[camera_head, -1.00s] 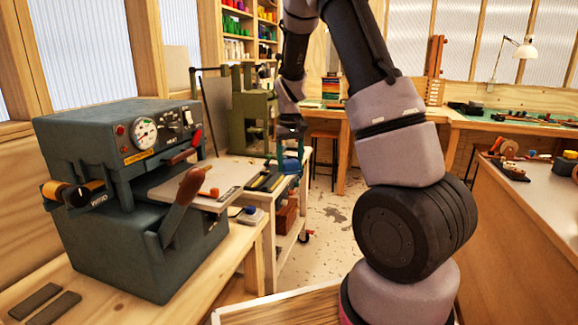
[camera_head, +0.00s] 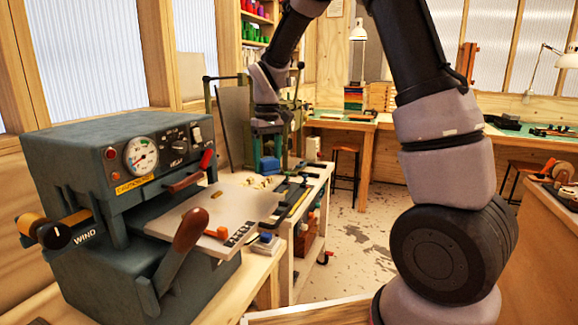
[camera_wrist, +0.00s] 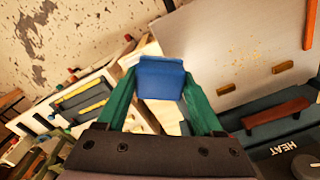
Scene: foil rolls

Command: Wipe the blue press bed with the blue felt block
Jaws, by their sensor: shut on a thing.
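My gripper (camera_wrist: 160,88) is shut on the blue felt block (camera_wrist: 161,78), which sits between its green fingers in the wrist view. In the head view the block (camera_head: 268,164) hangs below my gripper (camera_head: 268,142), just past the far right side of the press bed. The press bed (camera_head: 185,215) is a pale grey plate on the blue-grey press (camera_head: 125,265); it also shows in the wrist view (camera_wrist: 215,45). Small tan specks lie on the bed in the wrist view. The block looks apart from the bed, but its height is unclear.
A brown-handled lever (camera_head: 188,232) rises before the bed. A white cart (camera_head: 300,225) with tools stands right of the press. Open floor (camera_head: 350,250) lies farther right.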

